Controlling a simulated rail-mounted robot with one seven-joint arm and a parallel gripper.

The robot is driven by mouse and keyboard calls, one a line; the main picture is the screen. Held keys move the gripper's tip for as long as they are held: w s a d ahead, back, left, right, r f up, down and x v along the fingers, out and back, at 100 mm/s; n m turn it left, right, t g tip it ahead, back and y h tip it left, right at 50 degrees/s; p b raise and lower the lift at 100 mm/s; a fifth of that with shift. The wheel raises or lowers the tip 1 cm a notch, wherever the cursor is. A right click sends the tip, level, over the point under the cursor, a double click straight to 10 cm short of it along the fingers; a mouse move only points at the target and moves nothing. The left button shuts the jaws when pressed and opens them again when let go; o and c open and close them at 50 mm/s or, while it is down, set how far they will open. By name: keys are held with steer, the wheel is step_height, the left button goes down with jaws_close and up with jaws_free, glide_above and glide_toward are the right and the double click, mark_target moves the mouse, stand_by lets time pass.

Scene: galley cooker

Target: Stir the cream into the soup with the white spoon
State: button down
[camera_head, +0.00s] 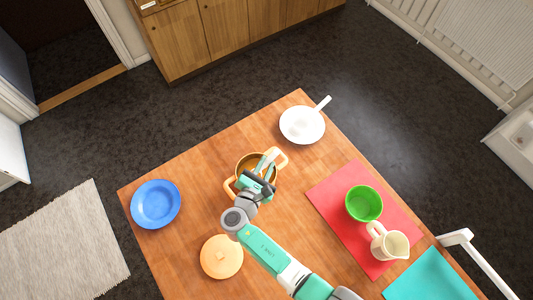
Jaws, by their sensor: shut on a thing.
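An orange pot (243,165) with two loop handles stands on the wooden table, its inside brownish and partly covered by my arm. My gripper (269,157) is over the pot, with its tips close to the right handle (283,158). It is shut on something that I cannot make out. What looks like a white spoon rests in a white dish (302,137) at the table's far corner, its handle (322,103) sticking out over the rim. A cream-coloured jug (391,245) stands at the right, partly on the red mat. I cannot tell whether cream is in the pot.
A green bowl (364,203) stands on the red mat (330,205). A blue plate (155,204) is at the left, and an orange lid (221,257) lies below the pot. A turquoise mat (430,278) is at lower right. Table is bare between pot and blue plate.

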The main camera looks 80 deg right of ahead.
steer(key=shift+s+a+r, duration=0.1)
steer(key=shift+s, duration=0.05)
steer(key=shift+s+r+p, duration=0.15)
steer(key=shift+r+p, duration=0.45)
steer(key=shift+p, duration=0.1)
step_height(320, 180, up, 7)
steer(key=s+d+p, duration=0.1)
steer(key=s+p, duration=0.2)
steer(key=p, duration=0.4)
steer(key=shift+f, duration=0.1)
stand_by(0.4)
